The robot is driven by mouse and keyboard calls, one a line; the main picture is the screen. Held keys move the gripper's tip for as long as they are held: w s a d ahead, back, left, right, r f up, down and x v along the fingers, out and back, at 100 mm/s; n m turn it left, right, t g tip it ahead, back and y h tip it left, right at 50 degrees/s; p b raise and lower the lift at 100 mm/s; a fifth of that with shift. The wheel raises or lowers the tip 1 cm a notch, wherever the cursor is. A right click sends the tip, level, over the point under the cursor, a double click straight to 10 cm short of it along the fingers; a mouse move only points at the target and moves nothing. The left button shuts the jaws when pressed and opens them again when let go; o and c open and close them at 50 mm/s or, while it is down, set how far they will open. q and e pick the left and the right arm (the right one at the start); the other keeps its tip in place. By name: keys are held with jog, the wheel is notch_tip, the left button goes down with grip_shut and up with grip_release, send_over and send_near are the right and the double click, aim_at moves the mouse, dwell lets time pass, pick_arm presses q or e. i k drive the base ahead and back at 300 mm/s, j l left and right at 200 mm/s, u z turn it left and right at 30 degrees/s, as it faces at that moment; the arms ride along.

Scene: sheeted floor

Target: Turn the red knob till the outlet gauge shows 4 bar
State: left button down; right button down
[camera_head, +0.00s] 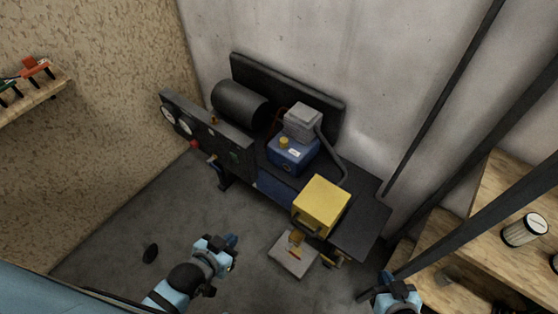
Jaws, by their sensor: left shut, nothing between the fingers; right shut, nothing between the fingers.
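The red knob (193,145) sits low on the front of a dark panel (232,142) at the left end of a compressor unit. Two round white gauges, a left one (168,114) and a right one (185,125), are set in the panel near the knob. They are seen at a steep angle, and their needles and numbers are too small to read. My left gripper (231,240) is shut and empty over the floor, below and right of the knob and well apart from it. My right gripper (384,277) is shut and empty at the bottom right, far from the knob.
The compressor has a black tank (240,104), a blue motor block (290,153) and a yellow box (321,205). A grey plate (291,255) lies in front. Wooden shelving (480,223) with a white-topped jar (525,230) is right. Floor (190,212) before the knob is mostly clear.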

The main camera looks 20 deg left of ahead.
aim_at(194, 144)
jog(key=u, duration=1.25)
